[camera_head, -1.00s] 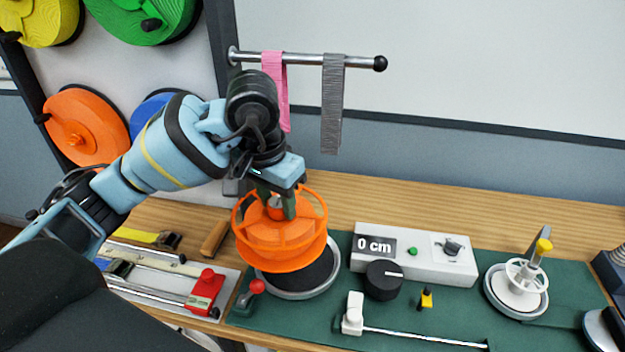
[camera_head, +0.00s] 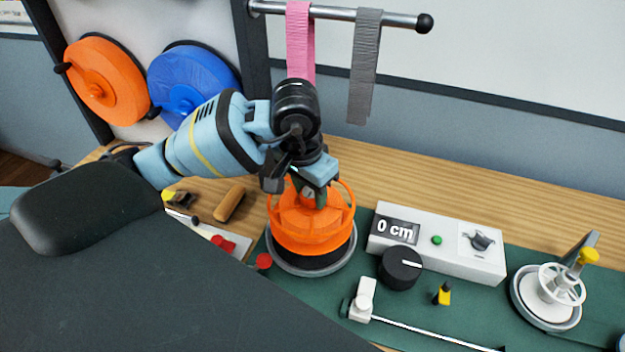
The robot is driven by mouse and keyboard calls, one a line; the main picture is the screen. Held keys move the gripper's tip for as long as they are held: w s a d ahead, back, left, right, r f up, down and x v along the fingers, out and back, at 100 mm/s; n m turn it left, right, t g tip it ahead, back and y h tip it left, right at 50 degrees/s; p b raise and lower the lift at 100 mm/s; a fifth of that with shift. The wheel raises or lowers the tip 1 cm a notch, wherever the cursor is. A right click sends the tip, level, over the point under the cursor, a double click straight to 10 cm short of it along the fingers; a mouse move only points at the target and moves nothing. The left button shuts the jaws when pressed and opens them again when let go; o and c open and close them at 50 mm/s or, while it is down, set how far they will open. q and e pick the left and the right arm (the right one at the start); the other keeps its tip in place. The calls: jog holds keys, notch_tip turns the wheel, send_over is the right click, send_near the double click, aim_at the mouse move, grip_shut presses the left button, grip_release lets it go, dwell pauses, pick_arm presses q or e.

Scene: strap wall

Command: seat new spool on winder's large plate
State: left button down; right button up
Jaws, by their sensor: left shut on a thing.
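The new spool (camera_head: 303,235) is orange with an open ring frame on top. It sits over the winder's large plate (camera_head: 347,257), a grey-rimmed disc with a black top at the left end of the green mat. A black band shows between the spool and the rim, and I cannot tell whether the spool touches the plate. My left gripper (camera_head: 310,197) points down, shut on the spool's central hub, and partly hides the hub. My right gripper is not in view.
A white counter box (camera_head: 440,245) reading 0 cm stands right of the plate, with a black knob (camera_head: 400,267) in front. A small plate with a white reel (camera_head: 548,297) is at the right. A rail (camera_head: 340,14) with pink and grey straps hangs behind.

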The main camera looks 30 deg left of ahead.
aim_at(310, 206)
pick_arm(q)
notch_tip(310, 206, down, 3)
jog(key=shift+r+b, duration=0.15)
jog(key=shift+b, duration=0.2)
jog(key=shift+f, duration=0.6)
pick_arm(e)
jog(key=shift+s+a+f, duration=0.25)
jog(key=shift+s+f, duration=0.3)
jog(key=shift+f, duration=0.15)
pick_arm(q)
jog(key=shift+w+f+b, duration=0.1)
jog(key=shift+f+b, duration=0.3)
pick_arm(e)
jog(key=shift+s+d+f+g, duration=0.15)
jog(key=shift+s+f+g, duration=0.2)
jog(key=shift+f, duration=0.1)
pick_arm(q)
jog(key=c, duration=0.8)
grip_release()
jog(key=shift+f, duration=0.1)
